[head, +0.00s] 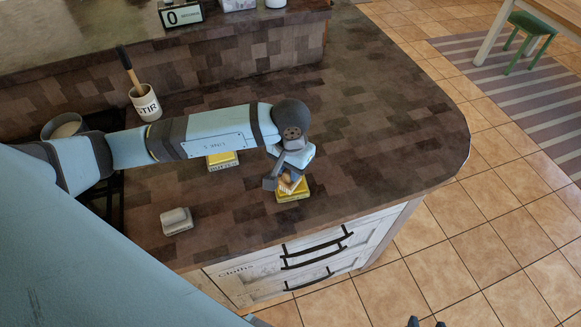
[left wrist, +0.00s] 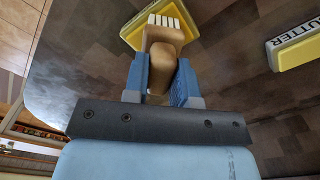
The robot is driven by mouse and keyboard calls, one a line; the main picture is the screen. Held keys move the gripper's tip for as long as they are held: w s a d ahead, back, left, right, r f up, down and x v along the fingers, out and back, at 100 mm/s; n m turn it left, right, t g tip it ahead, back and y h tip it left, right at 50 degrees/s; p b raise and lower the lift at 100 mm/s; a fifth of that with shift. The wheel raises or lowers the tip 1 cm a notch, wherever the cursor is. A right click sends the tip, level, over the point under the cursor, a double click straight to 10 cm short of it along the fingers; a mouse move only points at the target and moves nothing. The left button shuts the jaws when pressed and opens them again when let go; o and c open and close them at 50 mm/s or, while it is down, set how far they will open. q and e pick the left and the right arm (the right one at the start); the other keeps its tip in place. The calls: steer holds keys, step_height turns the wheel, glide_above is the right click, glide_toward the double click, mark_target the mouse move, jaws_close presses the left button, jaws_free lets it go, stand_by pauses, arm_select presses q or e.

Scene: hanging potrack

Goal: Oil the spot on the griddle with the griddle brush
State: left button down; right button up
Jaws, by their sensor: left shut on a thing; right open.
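My left gripper (head: 287,180) is shut on the griddle brush, low over the counter's right part. The brush's wooden handle (left wrist: 160,50) sits between the blue fingers in the left wrist view, and its white bristles (left wrist: 164,20) point away from the gripper.
A second butter block (head: 222,161) stands behind my left forearm, labelled BUTTER in the left wrist view (left wrist: 296,46). A pale lid-like block (head: 176,221) lies near the front. A STIR crock (head: 146,104) and bowl (head: 62,127) stand at the back left. The counter's right end is clear.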

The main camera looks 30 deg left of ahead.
arm_select(q)
steer(key=shift+f, duration=0.1)
steer(key=shift+r+p, duration=1)
steer(key=shift+r, duration=2.55)
